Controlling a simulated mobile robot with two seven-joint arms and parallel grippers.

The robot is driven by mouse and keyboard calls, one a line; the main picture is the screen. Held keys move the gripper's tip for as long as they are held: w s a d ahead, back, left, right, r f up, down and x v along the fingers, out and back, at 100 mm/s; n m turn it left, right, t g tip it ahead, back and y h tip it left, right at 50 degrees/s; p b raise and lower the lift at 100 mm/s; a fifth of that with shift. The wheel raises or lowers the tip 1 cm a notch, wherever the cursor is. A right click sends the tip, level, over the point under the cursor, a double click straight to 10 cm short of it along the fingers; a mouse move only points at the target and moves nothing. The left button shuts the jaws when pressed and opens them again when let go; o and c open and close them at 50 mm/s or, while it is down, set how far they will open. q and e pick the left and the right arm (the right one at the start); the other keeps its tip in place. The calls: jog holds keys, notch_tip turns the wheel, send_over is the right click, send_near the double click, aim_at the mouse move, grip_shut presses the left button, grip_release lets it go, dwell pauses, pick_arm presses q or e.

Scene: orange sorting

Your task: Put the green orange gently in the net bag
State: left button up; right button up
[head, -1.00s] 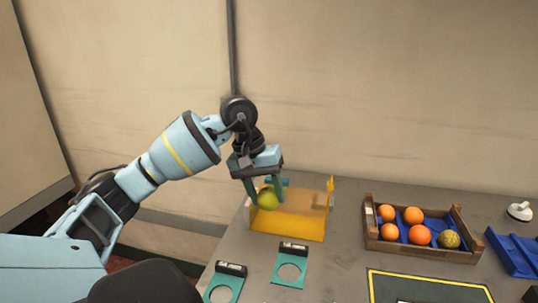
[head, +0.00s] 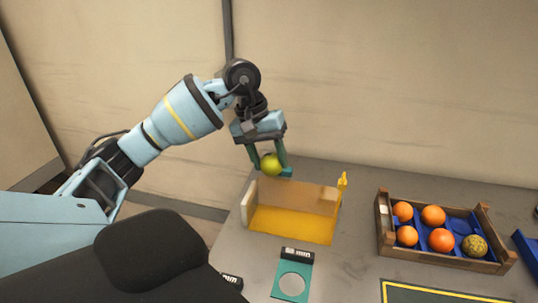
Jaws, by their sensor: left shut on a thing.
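My left gripper (head: 269,160) is shut on the green orange (head: 270,165), a yellow-green fruit held between its two teal fingers. The fingers point down and the fruit hangs above the back left part of a yellow tray (head: 285,225), apart from its floor. A teal piece shows beside the right fingertip, and I cannot tell what it belongs to. I cannot make out a net bag in this view. My right gripper is not in view.
A wooden crate (head: 440,262) with a blue insert stands at the right and holds several oranges and a mottled dark-yellow fruit. A teal plate with a round hole (head: 306,262) lies in front of the tray. A dark yellow-edged panel (head: 435,295) lies at the front. Grey table is bare between tray and crate.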

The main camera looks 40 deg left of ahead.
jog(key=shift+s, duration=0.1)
pick_arm(q)
jog(key=shift+f+b, duration=0.45)
jog(key=shift+f, duration=0.9)
notch_tip(320, 180, down, 3)
jog(key=shift+f+b, duration=0.15)
jog(key=shift+b, duration=0.4)
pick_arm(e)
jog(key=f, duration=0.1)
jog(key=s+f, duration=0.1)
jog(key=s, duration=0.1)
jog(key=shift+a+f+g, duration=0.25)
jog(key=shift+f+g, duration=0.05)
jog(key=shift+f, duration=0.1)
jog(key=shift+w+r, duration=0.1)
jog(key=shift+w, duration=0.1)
pick_arm(q)
jog(key=shift+f, duration=0.15)
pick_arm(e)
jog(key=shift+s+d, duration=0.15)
pick_arm(q)
jog(key=shift+f+b, duration=0.4)
jog(key=shift+f, duration=0.2)
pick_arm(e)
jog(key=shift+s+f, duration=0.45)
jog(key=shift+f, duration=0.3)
